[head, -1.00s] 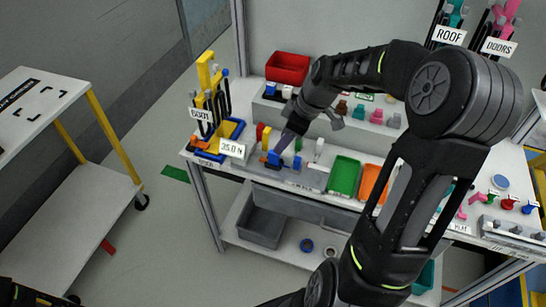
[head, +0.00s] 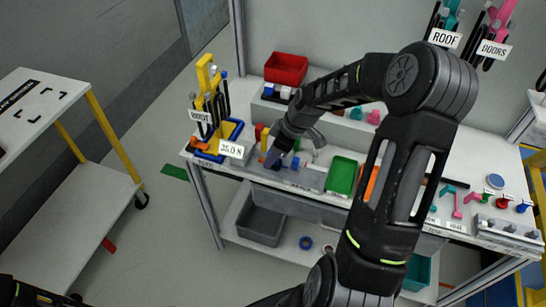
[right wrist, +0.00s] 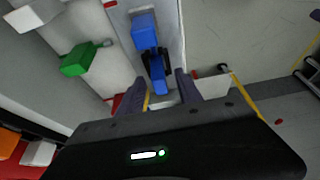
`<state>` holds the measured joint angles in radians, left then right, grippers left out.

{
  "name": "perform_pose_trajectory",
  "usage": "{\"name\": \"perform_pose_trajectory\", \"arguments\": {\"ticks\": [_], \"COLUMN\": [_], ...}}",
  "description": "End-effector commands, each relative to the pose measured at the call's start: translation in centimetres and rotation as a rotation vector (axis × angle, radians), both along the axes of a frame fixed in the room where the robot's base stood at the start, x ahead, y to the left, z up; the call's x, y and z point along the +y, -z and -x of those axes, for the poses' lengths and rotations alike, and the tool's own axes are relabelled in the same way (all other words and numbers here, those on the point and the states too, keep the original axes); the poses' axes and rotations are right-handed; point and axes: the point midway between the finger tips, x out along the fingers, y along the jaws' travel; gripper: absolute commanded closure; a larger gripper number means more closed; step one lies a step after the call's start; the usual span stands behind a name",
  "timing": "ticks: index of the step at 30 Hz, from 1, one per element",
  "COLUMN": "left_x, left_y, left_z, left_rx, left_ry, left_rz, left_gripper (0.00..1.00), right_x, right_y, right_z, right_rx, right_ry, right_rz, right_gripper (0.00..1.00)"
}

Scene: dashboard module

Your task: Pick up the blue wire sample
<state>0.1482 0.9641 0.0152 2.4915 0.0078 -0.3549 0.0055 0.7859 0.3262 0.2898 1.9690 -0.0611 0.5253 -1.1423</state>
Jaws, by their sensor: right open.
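The blue wire sample (right wrist: 147,40) lies on a pale strip in the right wrist view, a blue block with a narrower blue part and dark pieces pointing toward my gripper. My right gripper (right wrist: 164,90) is open, and its two fingers stand either side of the sample's near end. I cannot tell whether they touch it. In the head view my right gripper (head: 272,160) is low over the front left of the workbench and hides most of the sample. My left gripper is not in view.
A green sample (right wrist: 78,62) lies beside the blue one. In the head view, a yellow tool stand (head: 206,85) is left of my gripper, a red bin (head: 286,68) is behind, and a green tray (head: 341,176) is to the right. A white cart (head: 35,105) stands far left.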

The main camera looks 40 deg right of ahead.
Motion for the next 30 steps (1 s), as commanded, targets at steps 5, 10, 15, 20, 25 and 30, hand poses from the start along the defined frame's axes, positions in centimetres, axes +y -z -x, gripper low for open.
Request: {"name": "perform_pose_trajectory", "arguments": {"ticks": [5, 10, 15, 20, 25, 30], "left_x": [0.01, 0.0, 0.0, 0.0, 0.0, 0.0], "left_y": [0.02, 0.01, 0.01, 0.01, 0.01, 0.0], "left_z": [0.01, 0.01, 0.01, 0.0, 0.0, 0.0], "left_rx": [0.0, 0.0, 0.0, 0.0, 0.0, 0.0], "left_ry": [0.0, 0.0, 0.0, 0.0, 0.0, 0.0], "left_rz": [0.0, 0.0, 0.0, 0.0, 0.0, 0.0], "left_gripper": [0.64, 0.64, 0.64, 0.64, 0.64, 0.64], "right_x": [0.01, 0.02, 0.01, 0.01, 0.01, 0.01], "right_y": [0.15, 0.14, 0.13, 0.13, 0.13, 0.13], "right_z": [-0.08, -0.07, -0.07, -0.07, -0.07, -0.07], "right_rx": [-0.001, -0.001, -0.001, 0.0, 0.0, 0.0], "right_ry": [0.0, 0.0, 0.0, 0.001, 0.001, 0.001], "right_rz": [0.001, 0.001, 0.001, 0.0, 0.0, 0.0], "right_gripper": [0.58, 0.58, 0.58, 0.63, 0.77, 0.91]}}
